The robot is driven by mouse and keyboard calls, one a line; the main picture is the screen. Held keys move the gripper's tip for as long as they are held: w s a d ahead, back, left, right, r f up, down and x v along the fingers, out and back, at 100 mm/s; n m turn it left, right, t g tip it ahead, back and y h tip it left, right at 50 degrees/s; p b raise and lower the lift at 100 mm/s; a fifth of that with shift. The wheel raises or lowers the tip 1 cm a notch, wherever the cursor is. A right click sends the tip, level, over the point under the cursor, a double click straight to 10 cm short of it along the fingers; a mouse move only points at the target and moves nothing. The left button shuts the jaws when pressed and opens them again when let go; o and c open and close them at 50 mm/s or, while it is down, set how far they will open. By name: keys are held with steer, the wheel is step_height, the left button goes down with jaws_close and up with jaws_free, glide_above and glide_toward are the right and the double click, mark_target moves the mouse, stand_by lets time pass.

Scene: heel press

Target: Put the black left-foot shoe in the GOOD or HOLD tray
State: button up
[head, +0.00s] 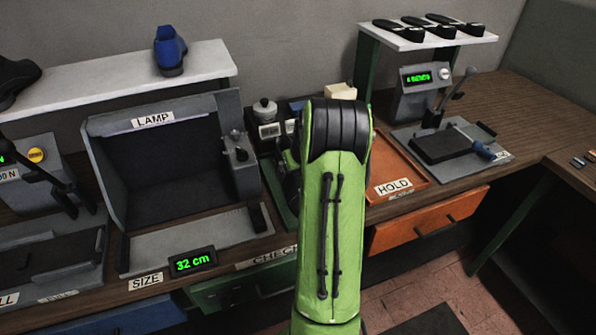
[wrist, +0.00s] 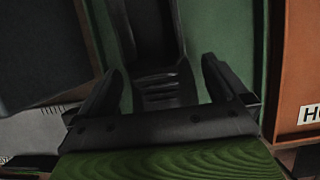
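In the wrist view, a black shoe-like thing (wrist: 163,92) with lace-like ridges lies on a green surface (wrist: 218,28). My gripper (wrist: 163,68) is open, with one finger on each side of it. I cannot tell whether the fingers touch it or which foot it is for. In the head view my green arm hides the gripper and most of that green area. The orange HOLD tray (head: 402,160) lies just right of my arm and looks empty where visible. It also shows at the right of the wrist view (wrist: 302,60). I see no tray labelled GOOD.
The grey LAMP box (head: 165,175) and the 32 cm SIZE display (head: 193,261) stand left of my arm. A lever press (head: 440,145) stands at right. A blue shoe (head: 170,52) sits on the left shelf, and another black shoe (head: 14,80) is at far left.

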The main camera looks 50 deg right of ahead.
steer(key=p+v, duration=0.2)
steer(key=v, duration=1.3)
steer(key=shift+r+p, duration=0.35)
steer(key=shift+p, duration=0.05)
steer(key=a+r+n, duration=0.3)
steer(key=a+n, duration=0.6)
steer(key=a, duration=0.1)
steer(key=a+r+n, duration=0.3)
steer(key=a+n, duration=0.6)
steer(key=a, duration=0.1)
steer(key=s+a+n+y, duration=0.1)
steer(key=s+a+n, duration=0.5)
steer(key=n, duration=0.6)
steer(key=s+a+f+n+t+y, duration=0.1)
steer(key=s+a+n, duration=0.5)
steer(key=n, duration=0.6)
steer(key=shift+s+a+t, duration=0.3)
steer(key=shift+a, duration=0.85)
steer(key=shift+f, duration=0.1)
